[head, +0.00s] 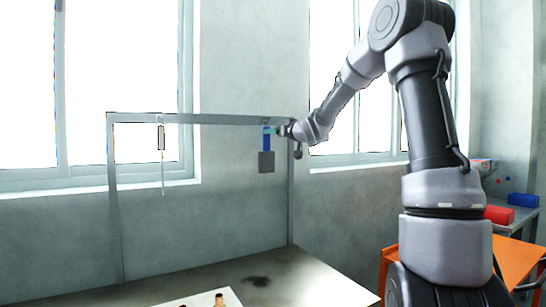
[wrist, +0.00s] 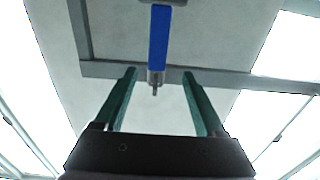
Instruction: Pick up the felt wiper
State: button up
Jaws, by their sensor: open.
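The tool with a blue handle (head: 267,138) and a flat grey pad (head: 266,162), which looks like the felt wiper, hangs upright from the right part of a metal rack. In the wrist view its blue handle (wrist: 158,38) shows ahead, with a metal hook end pointing down the picture. My gripper (wrist: 160,74) is open and empty, its two green fingers either side of the handle's end in the picture. I cannot tell whether the handle is between the fingers in depth. In the head view my gripper (head: 279,130) is just right of the handle, near the rack's right post.
The rack's top bar (head: 210,119) runs close above my gripper. Another slim tool (head: 161,138) hangs at its left. Below is a pale tabletop (head: 310,280) with a dark stain and a tray at the front. An orange table (head: 515,258) stands right.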

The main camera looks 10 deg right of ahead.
send_over(267, 151)
jog(key=w, duration=0.1)
grip_shut()
dwell(0.5)
